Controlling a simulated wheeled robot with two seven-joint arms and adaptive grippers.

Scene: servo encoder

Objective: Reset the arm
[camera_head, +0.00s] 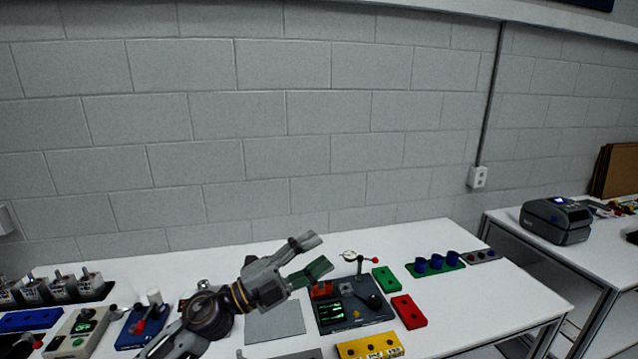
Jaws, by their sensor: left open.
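My left gripper (318,255) is open and empty, with its fingers pointing up and to the right. Its arm comes in from the lower left over the white table. The gripper is in front of a dark test device (357,315) with a green-lit screen, a dial gauge and a red-knobbed lever; it seems to be above the table, apart from the device. My right gripper is not in view.
Motors in a black tray (93,293) stand at the left. A grey controller box (76,335), a red block (409,311), a green block (385,279), a yellow block (370,346) and a green tray with blue cups (436,267) are on the table. A label printer (556,222) stands on the right table.

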